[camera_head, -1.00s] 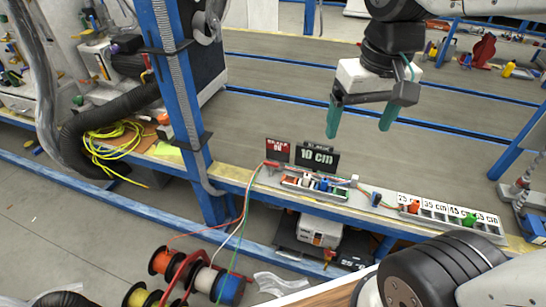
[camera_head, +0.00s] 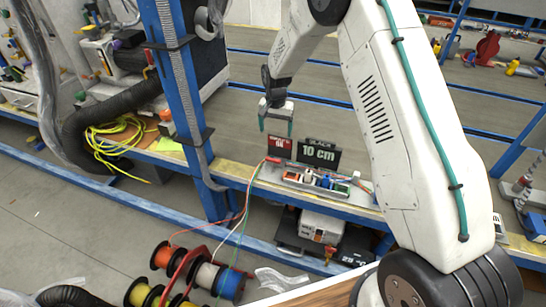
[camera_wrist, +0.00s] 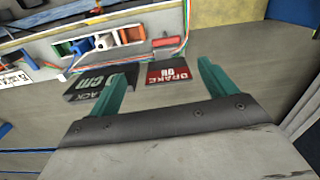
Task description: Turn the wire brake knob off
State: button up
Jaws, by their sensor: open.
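The red wire brake knob (camera_head: 272,160) is a small red piece at the left end of the station's rail. In the wrist view the brake knob (camera_wrist: 167,42) lies beyond the fingertips, just past the red sign (camera_wrist: 168,73), which reads BRAKE ON. In the head view the red sign (camera_head: 280,146) stands behind the knob. My gripper (camera_head: 276,128) is open and empty, above and behind the sign. In the wrist view my gripper (camera_wrist: 163,75) points toward the sign and knob, with its teal fingers apart. It does not touch the knob.
A black 10 cm sign (camera_head: 318,153) stands right of the red sign. Colored wire clamps (camera_head: 318,179) sit on the rail with wires running across it. A blue post (camera_head: 178,95) rises at the left. Wire spools (camera_head: 228,284) stand below.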

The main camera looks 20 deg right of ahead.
aim_at(273, 159)
jog(key=shift+m, duration=0.4)
jog(key=f, duration=0.5)
jog(key=w+f, duration=0.1)
jog(key=f, duration=1)
jog(key=shift+w+a+f, duration=0.15)
jog(key=shift+w+a, duration=0.1)
jog(key=shift+w, duration=0.15)
jog(key=c, duration=1)
